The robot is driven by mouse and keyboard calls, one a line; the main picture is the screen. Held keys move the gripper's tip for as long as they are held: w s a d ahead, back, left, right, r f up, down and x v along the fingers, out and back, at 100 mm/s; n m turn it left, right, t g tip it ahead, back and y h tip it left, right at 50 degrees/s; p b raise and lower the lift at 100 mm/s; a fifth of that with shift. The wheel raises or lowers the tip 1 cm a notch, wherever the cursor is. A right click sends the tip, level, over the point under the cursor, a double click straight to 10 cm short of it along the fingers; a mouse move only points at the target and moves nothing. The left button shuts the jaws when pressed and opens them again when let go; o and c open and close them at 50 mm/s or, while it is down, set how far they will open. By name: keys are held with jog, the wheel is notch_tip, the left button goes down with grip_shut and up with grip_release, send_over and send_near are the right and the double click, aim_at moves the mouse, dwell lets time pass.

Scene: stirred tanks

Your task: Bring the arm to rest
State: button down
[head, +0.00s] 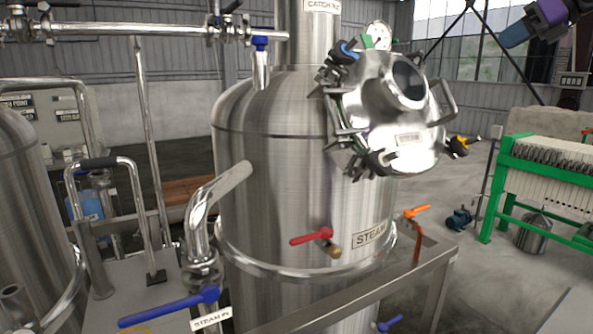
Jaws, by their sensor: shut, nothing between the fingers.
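No gripper fingers show clearly in the head view. A dark part with blue and purple sections (545,20) reaches in at the top right corner, cut off by the picture edge. It looks like a piece of my arm, held high, touching nothing that I can see. The rest of my arm is out of view.
A steel tank (280,170) with a clamped round hatch (395,115) stands in the middle. A red-handled valve (312,236), an orange-handled valve (416,211) and a blue lever (170,307) stick out low. A green-framed press (545,190) stands right; floor shows between.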

jog(key=s+a+f+n+g+h, duration=0.1)
jog(key=s+a+f+n+h, duration=0.1)
jog(key=s+a+f+n, duration=0.6)
jog(key=s+a+f+n+g+h, duration=0.2)
jog(key=s+a+f+n, duration=0.25)
jog(key=s, duration=0.45)
jog(key=s+a+f+n+h, duration=0.1)
jog(key=s+f+n+h, duration=0.3)
jog(key=s+f+n, duration=1)
jog(key=shift+s+a+f+n, duration=0.3)
jog(key=shift+s+n, duration=0.55)
jog(key=shift+s, duration=0.25)
jog(key=shift+a, duration=0.1)
